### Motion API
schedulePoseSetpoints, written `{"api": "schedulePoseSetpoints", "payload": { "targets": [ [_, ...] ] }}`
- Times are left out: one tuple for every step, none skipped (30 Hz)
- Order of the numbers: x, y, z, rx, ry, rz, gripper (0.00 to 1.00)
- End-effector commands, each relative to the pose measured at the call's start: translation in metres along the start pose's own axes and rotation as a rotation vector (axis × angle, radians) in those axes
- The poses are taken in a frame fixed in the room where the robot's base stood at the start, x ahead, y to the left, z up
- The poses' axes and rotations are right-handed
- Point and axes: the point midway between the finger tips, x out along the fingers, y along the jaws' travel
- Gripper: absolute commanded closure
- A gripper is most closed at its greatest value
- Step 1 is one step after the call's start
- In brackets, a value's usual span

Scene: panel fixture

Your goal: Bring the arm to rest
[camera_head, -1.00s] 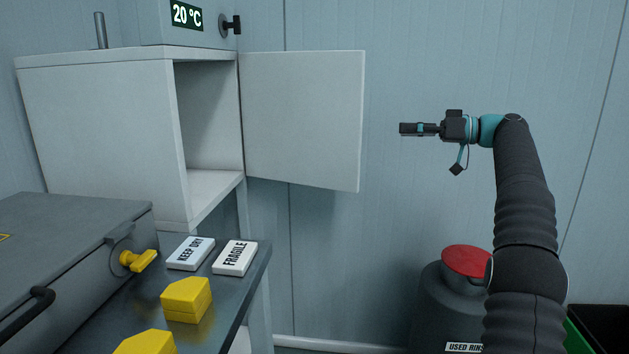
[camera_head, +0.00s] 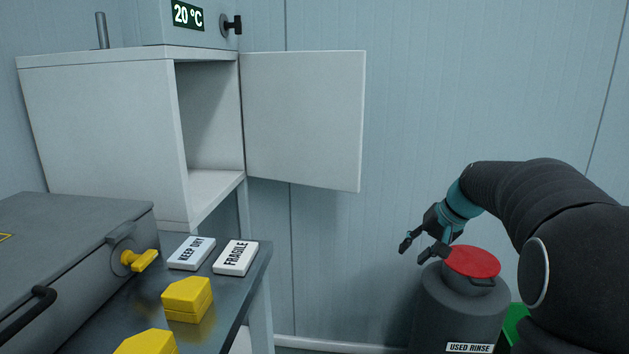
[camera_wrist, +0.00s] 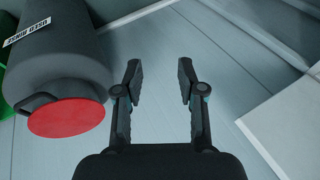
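My gripper (camera_head: 424,245) is at the right of the head view, pointing down and left, in front of the wall and close to the red-lidded drum in the picture. In the wrist view its two fingers (camera_wrist: 160,82) stand apart with nothing between them, so it is open and empty. My arm bends in from the right edge of the head view, its elbow large in the foreground.
A dark drum (camera_head: 455,310) labelled USED RINSE has a red lid (camera_head: 472,262). A white cabinet (camera_head: 100,125) has its door (camera_head: 304,120) wide open. A bench (camera_head: 235,300) holds KEEP DRY (camera_head: 191,253) and FRAGILE (camera_head: 236,257) blocks, yellow blocks (camera_head: 187,298) and a grey case (camera_head: 70,245).

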Motion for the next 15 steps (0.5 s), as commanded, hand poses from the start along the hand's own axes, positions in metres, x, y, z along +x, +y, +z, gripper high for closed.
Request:
{"api": "schedulePoseSetpoints", "payload": {
  "targets": [
    [-0.004,0.001,0.024,-0.003,-0.003,0.042,0.61],
    [-0.005,0.004,0.037,-0.003,-0.005,0.067,0.61],
    [-0.007,0.006,0.054,-0.007,-0.006,0.099,0.61],
    [-0.008,0.009,0.066,-0.011,-0.006,0.123,0.61],
    [-0.01,0.011,0.079,-0.016,-0.005,0.145,0.61],
    [-0.012,0.014,0.096,-0.024,-0.005,0.173,0.61],
    [-0.013,0.016,0.108,-0.033,-0.003,0.193,0.61],
    [-0.015,0.018,0.12,-0.04,-0.002,0.212,0.61],
    [-0.017,0.022,0.137,-0.054,0.001,0.237,0.61],
    [-0.018,0.024,0.148,-0.065,0.003,0.254,0.61],
    [-0.019,0.026,0.16,-0.077,0.005,0.271,0.61],
    [-0.021,0.029,0.176,-0.094,0.009,0.291,0.61],
    [-0.023,0.032,0.187,-0.108,0.012,0.305,0.61],
    [-0.024,0.034,0.198,-0.123,0.015,0.318,0.61],
    [-0.025,0.037,0.213,-0.144,0.019,0.335,0.61]
  ]
}}
